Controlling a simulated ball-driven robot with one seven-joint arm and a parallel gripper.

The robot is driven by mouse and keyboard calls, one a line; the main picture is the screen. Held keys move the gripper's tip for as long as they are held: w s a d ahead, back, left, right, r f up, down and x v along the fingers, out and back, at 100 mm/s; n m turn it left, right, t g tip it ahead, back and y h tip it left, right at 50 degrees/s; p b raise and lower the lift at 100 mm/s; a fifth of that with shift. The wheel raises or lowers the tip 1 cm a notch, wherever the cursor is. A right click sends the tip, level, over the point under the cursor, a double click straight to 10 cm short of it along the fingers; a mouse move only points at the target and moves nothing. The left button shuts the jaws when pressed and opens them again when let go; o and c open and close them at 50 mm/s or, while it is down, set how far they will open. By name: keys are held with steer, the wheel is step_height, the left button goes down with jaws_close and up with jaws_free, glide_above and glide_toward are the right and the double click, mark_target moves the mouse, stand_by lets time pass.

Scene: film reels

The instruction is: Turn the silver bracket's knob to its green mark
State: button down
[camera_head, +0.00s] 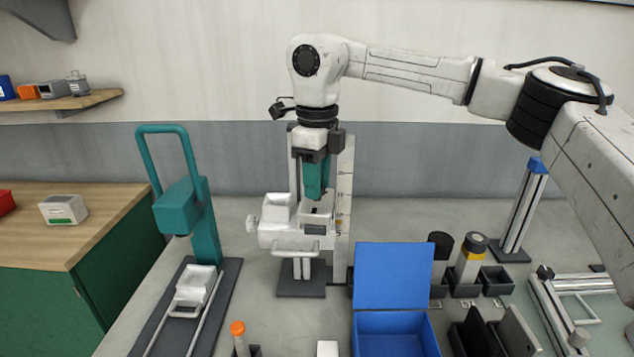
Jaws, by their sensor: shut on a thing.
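My gripper (317,196), with teal fingers, points down at the white carriage (281,232) on the upright stand in the middle. Its fingertips are closed at the carriage's upper right part; the exact grip is too small to see. A pale round knob (252,224) sticks out of the carriage's left side, apart from my fingers. A silver bracket-like frame (549,312) lies at the lower right, with a small round knob-like end (580,338) near the picture's bottom. My gripper is far from it. I cannot make out a green mark on either one.
A scale plate (344,200) stands right beside the carriage. A teal press (178,208) stands left. An open blue box (392,277), dark holders with cylinders (469,258) and a blue-topped silver post (522,210) stand to the right. Grey bench is bare behind them.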

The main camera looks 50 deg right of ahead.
steer(key=m+b, duration=0.1)
steer(key=m, duration=0.3)
steer(key=shift+m, duration=1.8)
steer(key=c, duration=0.8)
jaws_free()
steer(key=shift+r, duration=0.1)
step_height(320, 180, up, 11)
steer(key=b, duration=0.1)
steer(key=shift+f, duration=0.2)
